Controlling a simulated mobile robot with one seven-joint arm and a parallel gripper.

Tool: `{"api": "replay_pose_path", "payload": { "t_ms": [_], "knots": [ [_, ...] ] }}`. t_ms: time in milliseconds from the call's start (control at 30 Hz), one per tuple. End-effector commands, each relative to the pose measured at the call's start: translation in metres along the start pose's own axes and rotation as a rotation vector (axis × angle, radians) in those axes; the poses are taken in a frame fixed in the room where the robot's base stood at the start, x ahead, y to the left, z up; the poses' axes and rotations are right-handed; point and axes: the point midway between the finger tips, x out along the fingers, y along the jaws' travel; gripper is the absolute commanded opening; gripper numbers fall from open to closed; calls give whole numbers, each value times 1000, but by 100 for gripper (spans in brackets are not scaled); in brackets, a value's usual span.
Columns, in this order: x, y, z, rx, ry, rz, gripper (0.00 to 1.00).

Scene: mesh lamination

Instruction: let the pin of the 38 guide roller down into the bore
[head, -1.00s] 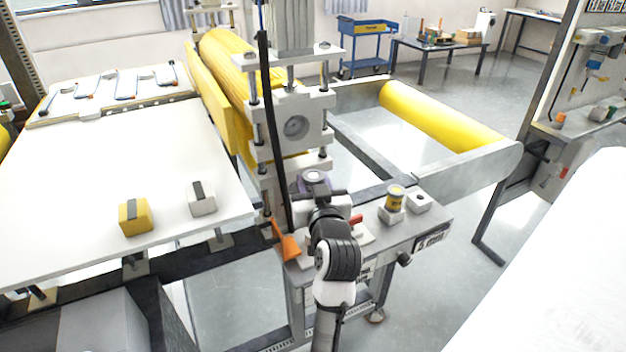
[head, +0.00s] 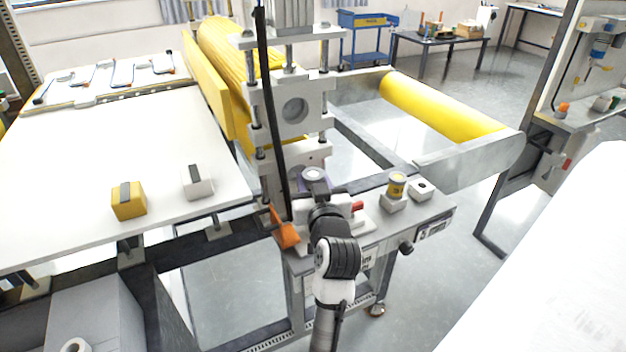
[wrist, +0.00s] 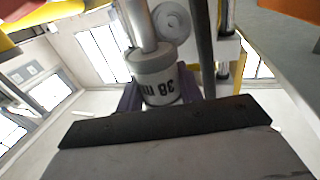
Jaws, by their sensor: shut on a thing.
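My gripper (head: 320,188) is shut on the 38 guide roller (head: 313,174), at the near side of the roller machine and above its bench. In the wrist view the roller (wrist: 160,85) shows an upside-down 38 marking, between purple gripper parts (wrist: 127,98). A metal pin (wrist: 138,22) runs out of its end toward the top of that picture. The bore under the pin is hidden, so I cannot tell whether the pin is in it or above it.
An orange part (head: 284,233) sits left of my gripper.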

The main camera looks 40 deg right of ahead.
Motion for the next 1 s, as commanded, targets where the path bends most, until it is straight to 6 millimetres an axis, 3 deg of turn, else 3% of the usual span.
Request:
{"api": "replay_pose_path", "payload": {
  "t_ms": [33, 233, 1000],
  "knots": [
    [0, 0, 9, 0, 1, 0, 10],
    [0, 0, 21, 1, 1, -1, 10],
    [0, 0, 21, 0, 1, 0, 10]
  ]
}}
